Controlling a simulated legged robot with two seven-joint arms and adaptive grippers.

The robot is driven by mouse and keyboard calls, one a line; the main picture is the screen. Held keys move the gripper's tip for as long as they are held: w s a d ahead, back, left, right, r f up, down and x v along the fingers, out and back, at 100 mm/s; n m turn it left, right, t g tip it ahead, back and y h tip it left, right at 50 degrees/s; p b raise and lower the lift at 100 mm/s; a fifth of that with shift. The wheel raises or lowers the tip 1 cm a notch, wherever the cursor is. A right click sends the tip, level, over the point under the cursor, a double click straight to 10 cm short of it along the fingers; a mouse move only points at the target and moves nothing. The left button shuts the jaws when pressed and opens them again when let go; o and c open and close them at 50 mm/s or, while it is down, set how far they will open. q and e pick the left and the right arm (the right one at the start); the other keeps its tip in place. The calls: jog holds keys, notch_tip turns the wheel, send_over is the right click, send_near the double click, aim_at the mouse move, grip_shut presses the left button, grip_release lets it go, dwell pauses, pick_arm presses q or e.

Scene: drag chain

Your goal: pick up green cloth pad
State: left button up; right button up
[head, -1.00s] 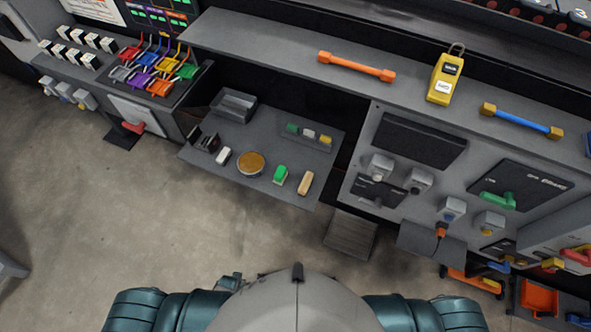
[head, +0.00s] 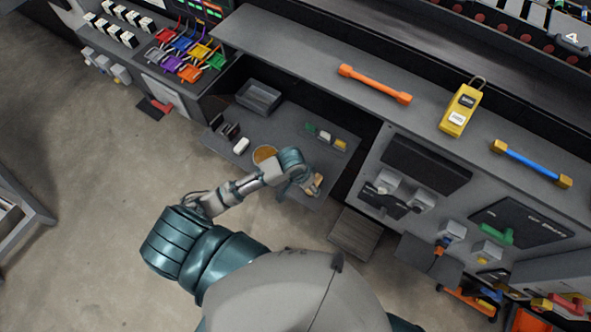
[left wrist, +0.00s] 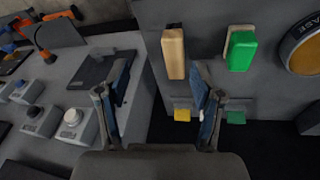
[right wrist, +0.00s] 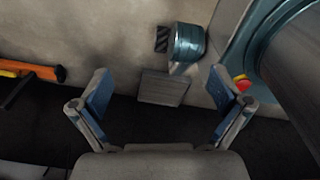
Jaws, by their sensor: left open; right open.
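In the left wrist view a green block (left wrist: 241,50) stands right of a tan block (left wrist: 173,53). A smaller green pad (left wrist: 235,117) lies below it, with a small yellow pad (left wrist: 182,115) to its left. I cannot tell which green piece is the cloth pad. In the head view the small green pad (head: 311,130) sits on the shelf, while my left arm hides the green block. My left gripper (left wrist: 160,85) is open and empty, over the shelf's right part. My right gripper (right wrist: 160,90) is open and empty, with floor in view.
The grey shelf (head: 222,142) also holds a round tan disc (head: 264,154), a white block (head: 241,145) and a grey bin (head: 259,96). An upper ledge (head: 290,48) runs behind it. A switch panel (head: 360,205) stands to the right.

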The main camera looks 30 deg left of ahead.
pick_arm(q)
jog(key=w+a+r+n+g+y, duration=0.2)
jog(key=w+a+r, duration=0.4)
jog(key=a+r, duration=0.25)
jog(key=shift+n, duration=0.3)
jog(key=f, duration=1.2)
jog(key=shift+a+f+p, duration=0.1)
jog(key=shift+a+p, duration=0.15)
jog(key=shift+p, duration=0.05)
jog(key=shift+f, duration=0.55)
jog(key=f, duration=0.5)
jog(key=shift+a, duration=0.4)
jog(key=shift+d+r, duration=0.1)
jog(key=c, duration=1.2)
pick_arm(e)
jog(key=shift+d+r, duration=0.5)
jog(key=shift+d, duration=0.3)
